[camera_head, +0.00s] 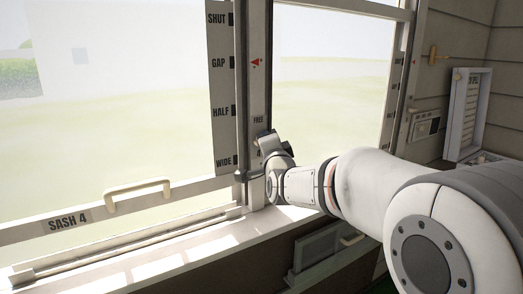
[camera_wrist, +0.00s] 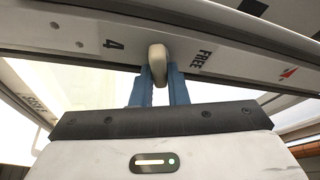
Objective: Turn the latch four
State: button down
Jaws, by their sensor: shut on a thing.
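The latch (camera_wrist: 157,58) shows in the wrist view as a pale rounded lever on the grey post, between the printed "4" and "FREE". My gripper (camera_wrist: 158,80) has its two blue fingers closed on either side of the lever. In the head view my gripper (camera_head: 268,145) is at the post, just below the "FREE" label, and hides most of the latch. A red arrow mark (camera_head: 256,62) is higher on the post. I cannot tell the latch's exact angle.
Sash 4 (camera_head: 110,209) has a cream handle (camera_head: 137,194) and is left of the post. A scale strip (camera_head: 221,85) reads SHUT, GAP, HALF, WIDE. The sill (camera_head: 215,245) is below.

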jog(key=shift+f+m+g+h+b, duration=0.3)
jog(key=shift+m+b, duration=0.2)
jog(key=shift+m, duration=0.45)
jog(key=shift+f+m+g+h+b, duration=0.15)
jog(key=shift+m+g+b, duration=0.3)
jog(key=shift+m, duration=0.5)
jog(key=shift+r, duration=0.1)
jog(key=c, duration=1.4)
grip_release()
jog(key=shift+r, duration=0.15)
jog(key=shift+c, duration=0.2)
jog(key=shift+d, duration=0.1)
jog(key=s+d, duration=0.1)
jog(key=s, duration=0.6)
jog(key=shift+s+d, duration=0.3)
jog(key=shift+s, duration=0.05)
